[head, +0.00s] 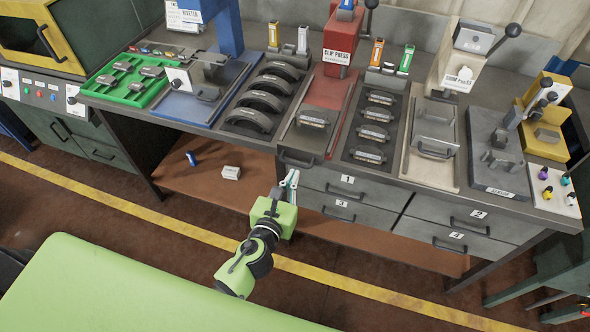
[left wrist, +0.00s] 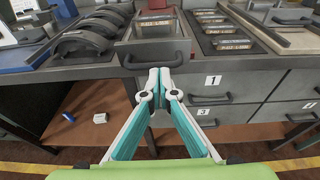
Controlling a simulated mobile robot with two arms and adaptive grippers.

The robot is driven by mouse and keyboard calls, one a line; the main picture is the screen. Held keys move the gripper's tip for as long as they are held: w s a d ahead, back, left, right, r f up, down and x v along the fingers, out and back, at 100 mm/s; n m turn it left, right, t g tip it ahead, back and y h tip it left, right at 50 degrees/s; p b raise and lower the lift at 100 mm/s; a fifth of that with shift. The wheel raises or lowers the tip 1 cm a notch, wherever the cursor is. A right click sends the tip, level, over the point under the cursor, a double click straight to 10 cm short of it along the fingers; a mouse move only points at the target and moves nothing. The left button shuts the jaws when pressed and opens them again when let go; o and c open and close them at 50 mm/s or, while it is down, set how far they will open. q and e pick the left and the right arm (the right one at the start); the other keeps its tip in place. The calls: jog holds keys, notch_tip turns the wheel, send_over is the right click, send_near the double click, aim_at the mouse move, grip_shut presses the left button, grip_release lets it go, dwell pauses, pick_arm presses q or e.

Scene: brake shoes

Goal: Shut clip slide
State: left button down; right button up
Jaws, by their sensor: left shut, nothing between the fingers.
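The clip slide (head: 306,137) is a grey tray below the red clip press (head: 341,38). It sticks out a little past the bench's front edge and carries one small metal part (head: 313,119). Its dark handle (left wrist: 153,56) is on its front face. My left gripper (head: 292,174) is shut and empty, just in front of and below the handle in the head view. In the left wrist view its fingertips (left wrist: 154,76) overlap the lower part of the handle; I cannot tell whether they touch it. My right gripper is not in view.
Curved brake shoes (head: 246,119) lie in a rack left of the slide. A tray of small parts (head: 370,135) is to its right. Drawers (head: 341,193) sit below the bench, and a lower shelf (head: 190,190) holds a white box (head: 231,173) and a blue item.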

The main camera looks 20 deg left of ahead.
aim_at(314, 126)
pick_arm(q)
jog(key=shift+x, duration=0.95)
jog(key=shift+w+f, duration=0.1)
jog(key=shift+w, duration=0.2)
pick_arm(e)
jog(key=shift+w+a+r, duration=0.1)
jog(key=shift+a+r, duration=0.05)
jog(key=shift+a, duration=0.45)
pick_arm(q)
jog(key=shift+w, duration=0.55)
jog(key=r+x, duration=0.1)
jog(key=x, duration=0.4)
jog(key=r+b+x, duration=0.1)
jog(key=x, duration=0.4)
jog(key=r+b+x, duration=0.1)
jog(key=x, duration=0.4)
jog(key=shift+w+d, duration=0.2)
jog(key=shift+w, duration=0.5)
jog(key=shift+w+r, duration=0.1)
jog(key=shift+r, duration=0.1)
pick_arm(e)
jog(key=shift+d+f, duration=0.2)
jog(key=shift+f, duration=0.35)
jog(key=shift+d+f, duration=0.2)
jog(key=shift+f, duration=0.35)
pick_arm(q)
jog(key=shift+r, duration=0.2)
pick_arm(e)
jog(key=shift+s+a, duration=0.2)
